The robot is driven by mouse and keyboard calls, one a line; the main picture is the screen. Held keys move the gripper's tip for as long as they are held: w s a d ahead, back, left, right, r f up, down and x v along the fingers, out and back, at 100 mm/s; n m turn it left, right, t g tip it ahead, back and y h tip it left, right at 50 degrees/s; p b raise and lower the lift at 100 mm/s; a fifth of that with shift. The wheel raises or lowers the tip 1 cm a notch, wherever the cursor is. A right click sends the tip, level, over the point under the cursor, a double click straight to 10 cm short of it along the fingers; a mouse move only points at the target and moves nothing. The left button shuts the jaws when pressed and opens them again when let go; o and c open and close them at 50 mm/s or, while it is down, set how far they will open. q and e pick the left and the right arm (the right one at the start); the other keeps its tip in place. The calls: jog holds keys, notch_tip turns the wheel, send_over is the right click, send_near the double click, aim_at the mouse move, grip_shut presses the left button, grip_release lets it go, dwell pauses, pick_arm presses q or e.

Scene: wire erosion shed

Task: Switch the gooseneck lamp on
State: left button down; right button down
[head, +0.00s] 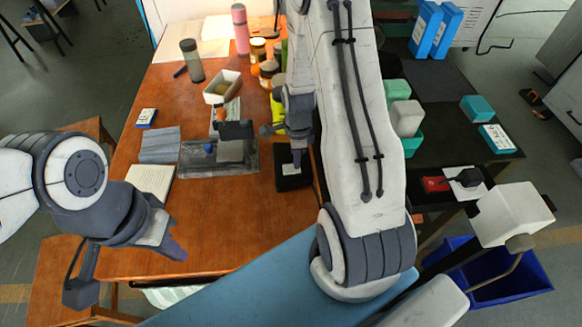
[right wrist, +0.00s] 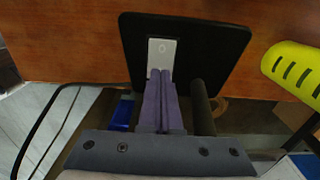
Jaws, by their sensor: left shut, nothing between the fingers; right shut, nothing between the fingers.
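The lamp's flat black square base (head: 291,181) lies near the front edge of the wooden table. It fills the upper middle of the right wrist view (right wrist: 205,50). A pale grey switch (right wrist: 161,53) marked 0 is set in it. A yellow slotted part, apparently the lamp's shade (right wrist: 295,70), is at the right there; a dark tube is nearer the camera. My right gripper (right wrist: 160,75) is shut and empty, its fingertips overlapping the switch's near end; I cannot tell whether they touch. My left gripper (head: 174,250) is shut and empty near the table's front left edge.
A grey mat (head: 190,161) with a device on it lies left of the lamp base. A notebook (head: 150,181), a white tray (head: 222,87) and several bottles stand around the table. A dark bench (head: 445,85) with teal boxes is at the right.

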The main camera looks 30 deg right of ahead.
jog(key=shift+f, duration=0.3)
jog(key=shift+r, duration=0.15)
notch_tip(320, 180, up, 7)
jog(key=p, duration=0.6)
dwell(0.5)
jog(key=s+a+r+n, duration=0.2)
jog(key=a+r+n, duration=0.9)
jog(key=a+n, duration=0.3)
jog(key=s+a+r+n, duration=0.4)
jog(key=s+a+n, duration=0.1)
jog(key=s+n, duration=0.3)
jog(key=s+a+r+n+y, duration=0.1)
jog(key=s+a+r+n, duration=0.4)
jog(key=s+n, duration=0.3)
jog(key=shift+s+a+r, duration=0.15)
jog(key=shift+a+r, duration=0.05)
jog(key=shift+r, duration=0.1)
